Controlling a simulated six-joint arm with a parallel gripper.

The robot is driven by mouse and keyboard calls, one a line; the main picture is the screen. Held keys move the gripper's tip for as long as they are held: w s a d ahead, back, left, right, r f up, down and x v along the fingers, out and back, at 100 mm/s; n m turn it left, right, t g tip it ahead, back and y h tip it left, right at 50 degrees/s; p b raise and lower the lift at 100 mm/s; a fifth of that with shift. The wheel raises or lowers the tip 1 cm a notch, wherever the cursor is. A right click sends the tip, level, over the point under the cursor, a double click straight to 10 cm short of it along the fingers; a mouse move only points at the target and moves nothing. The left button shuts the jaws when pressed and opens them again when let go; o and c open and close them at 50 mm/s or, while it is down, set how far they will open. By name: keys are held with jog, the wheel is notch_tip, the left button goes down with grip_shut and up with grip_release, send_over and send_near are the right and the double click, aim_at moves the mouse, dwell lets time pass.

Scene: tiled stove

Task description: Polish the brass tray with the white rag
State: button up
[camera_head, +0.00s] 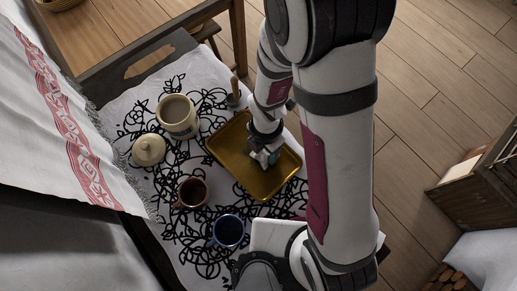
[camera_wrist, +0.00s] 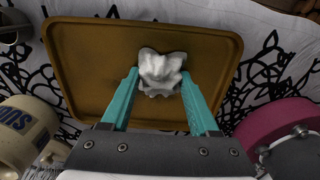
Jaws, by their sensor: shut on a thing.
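The brass tray (camera_head: 250,177) lies flat on a white cloth with black line patterns, and it fills much of the wrist view (camera_wrist: 90,70). My gripper (camera_wrist: 161,80) has teal fingers and points down over the tray. It is shut on the crumpled white rag (camera_wrist: 162,68), which bunches between the fingertips. In the wrist view the rag is over the tray's right half. In the head view my gripper (camera_head: 265,158) is over the middle of the tray, and the rag is mostly hidden by the wrist. I cannot tell whether the rag touches the tray.
Left of the tray are a cream crock (camera_head: 178,122), a round cream lidded pot (camera_head: 149,149) and a brown mug (camera_head: 193,191). A blue mug (camera_head: 229,230) stands below it. A small dark pot with a wooden handle (camera_head: 235,97) is close to the tray's upper edge.

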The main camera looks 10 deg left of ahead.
aim_at(264, 151)
jog(key=shift+r, duration=3.95)
